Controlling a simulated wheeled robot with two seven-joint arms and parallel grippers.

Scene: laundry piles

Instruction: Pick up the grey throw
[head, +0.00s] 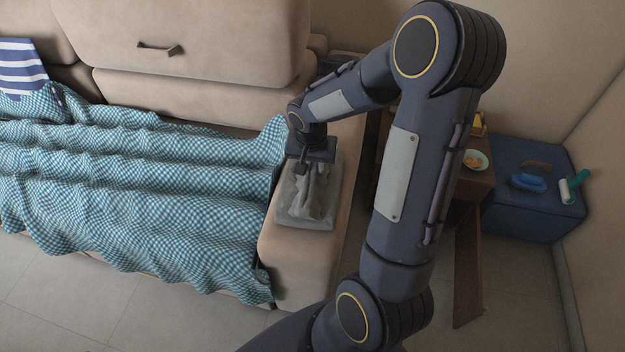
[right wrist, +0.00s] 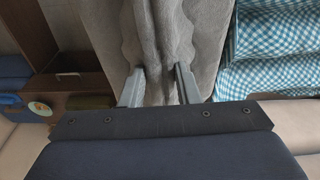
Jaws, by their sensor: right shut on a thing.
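The grey throw (head: 304,205) lies folded on the sofa's right armrest in the head view, with its middle drawn up into folds under my right gripper (head: 305,172). In the right wrist view the throw (right wrist: 155,40) fills the middle, and my right gripper (right wrist: 158,85) has its two fingers on either side of a bunched ridge of the cloth. The gripper is shut on the throw. The lower edge of the throw still appears to rest on the armrest. My left gripper is not in view.
A teal checked blanket (head: 130,190) covers the sofa seat left of the armrest (head: 300,255). A striped cloth (head: 22,68) lies at far left. Right of my arm are a wooden side table (head: 476,185) with a bowl (head: 475,160) and a blue box (head: 530,215) with brushes.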

